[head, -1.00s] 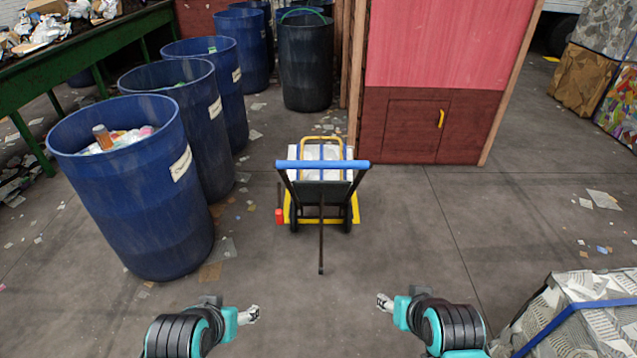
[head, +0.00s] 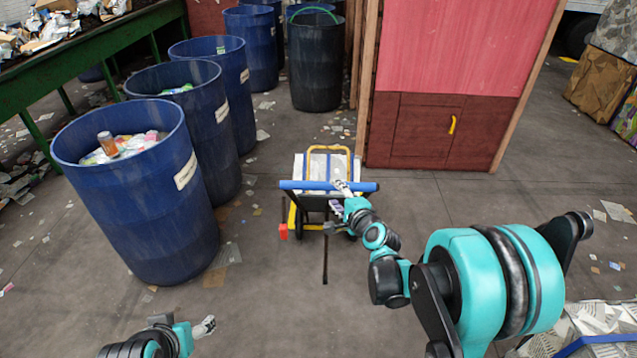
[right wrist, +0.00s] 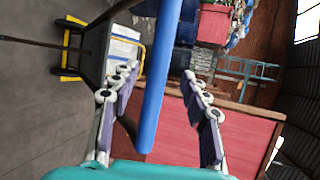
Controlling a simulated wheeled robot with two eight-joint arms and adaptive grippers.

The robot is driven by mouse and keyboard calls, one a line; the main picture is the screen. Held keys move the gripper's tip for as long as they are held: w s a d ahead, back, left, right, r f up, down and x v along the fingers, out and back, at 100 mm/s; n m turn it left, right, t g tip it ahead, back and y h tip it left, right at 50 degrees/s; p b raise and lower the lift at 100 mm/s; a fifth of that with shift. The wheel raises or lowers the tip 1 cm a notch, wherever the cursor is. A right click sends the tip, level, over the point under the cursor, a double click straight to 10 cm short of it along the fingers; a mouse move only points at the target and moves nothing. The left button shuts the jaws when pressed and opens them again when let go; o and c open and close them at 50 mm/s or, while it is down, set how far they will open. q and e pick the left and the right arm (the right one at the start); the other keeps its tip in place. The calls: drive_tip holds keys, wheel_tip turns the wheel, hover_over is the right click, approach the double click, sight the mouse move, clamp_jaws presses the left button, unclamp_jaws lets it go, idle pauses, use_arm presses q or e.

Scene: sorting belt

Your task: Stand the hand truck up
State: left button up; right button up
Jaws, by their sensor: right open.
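The hand truck has a blue handle bar (head: 305,186), a dark frame and yellow parts low down. It leans back with its handle toward me and carries a pale load (head: 328,167). A thin dark rod (head: 325,262) reaches from it toward me. My right gripper (head: 339,198) is at the right half of the handle. In the right wrist view the blue bar (right wrist: 160,85) runs between the two spread fingers of my right gripper (right wrist: 160,78), which is open. My left gripper (head: 204,327) is low at the left, away from the truck; its jaw state is unclear.
Several blue bins (head: 135,205) stand in a row at the left, with a dark bin (head: 315,70) behind. A red cabinet (head: 440,130) stands right behind the truck. A bale (head: 595,325) is at lower right. Floor right of the truck is mostly clear.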

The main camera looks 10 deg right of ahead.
sight(330, 188)
drive_tip(key=b+x, duration=0.2)
drive_tip(key=x, duration=0.5)
drive_tip(key=shift+w, duration=0.1)
clamp_jaws()
